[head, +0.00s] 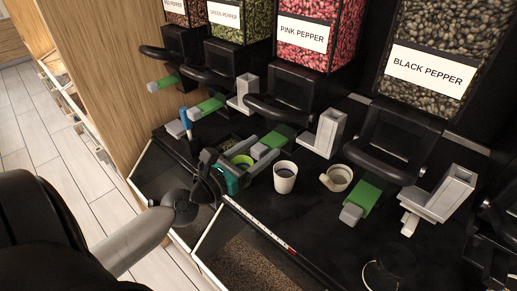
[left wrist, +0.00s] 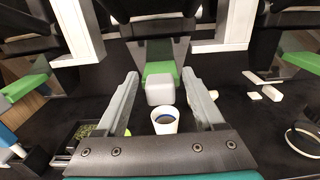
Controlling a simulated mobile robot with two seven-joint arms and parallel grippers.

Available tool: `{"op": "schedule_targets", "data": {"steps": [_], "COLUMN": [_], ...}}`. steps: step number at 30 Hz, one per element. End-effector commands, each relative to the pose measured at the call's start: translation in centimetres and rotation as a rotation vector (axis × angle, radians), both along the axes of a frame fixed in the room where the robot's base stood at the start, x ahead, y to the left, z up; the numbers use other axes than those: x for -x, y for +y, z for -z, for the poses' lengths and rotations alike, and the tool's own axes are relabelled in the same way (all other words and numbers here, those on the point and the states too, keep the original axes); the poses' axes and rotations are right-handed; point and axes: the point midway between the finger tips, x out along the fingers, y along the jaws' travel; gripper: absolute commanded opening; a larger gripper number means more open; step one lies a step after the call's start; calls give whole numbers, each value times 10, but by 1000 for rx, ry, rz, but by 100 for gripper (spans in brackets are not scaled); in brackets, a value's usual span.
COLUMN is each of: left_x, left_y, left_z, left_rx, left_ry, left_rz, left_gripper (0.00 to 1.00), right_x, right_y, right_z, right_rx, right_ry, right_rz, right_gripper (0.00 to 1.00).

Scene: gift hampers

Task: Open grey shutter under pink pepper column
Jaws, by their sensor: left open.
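The pink pepper column (head: 307,37) is a clear bin of pink peppercorns above a black dispenser. Its shutter is a green slide with a grey block end (left wrist: 160,90); the green part (head: 275,139) also shows in the head view. My left gripper (head: 262,151) is open in front of the shutter. In the left wrist view, its two grey fingers (left wrist: 161,82) stand on either side of the grey block, with gaps visible, so it is not gripped. A white cup (head: 285,177) stands just below and beside the shutter. My right gripper is not in view.
The black pepper column (head: 430,65) stands to the right with its green-and-grey shutter (head: 361,203). The green pepper column (head: 241,20) is to the left. A second pale cup (head: 337,178) and a blue-topped item (head: 185,120) stand on the black counter (head: 315,221).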

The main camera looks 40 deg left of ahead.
Motion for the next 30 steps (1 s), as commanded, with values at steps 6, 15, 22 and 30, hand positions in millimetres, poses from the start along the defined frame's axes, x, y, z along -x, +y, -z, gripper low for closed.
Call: {"op": "schedule_targets", "data": {"steps": [6,15,22,30], "left_x": [4,37,64,93], "left_y": [1,5,9,13], "left_z": [1,5,5,6], "left_rx": [0,0,1,2], "left_ry": [1,3,2,2], "left_rz": [0,0,-1,-2], "left_gripper": [70,70,70,70], "right_x": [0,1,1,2], "right_y": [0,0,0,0], "right_z": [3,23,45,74], "right_rx": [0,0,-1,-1], "right_ry": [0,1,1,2], "right_rz": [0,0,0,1], "right_gripper": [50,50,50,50]}}
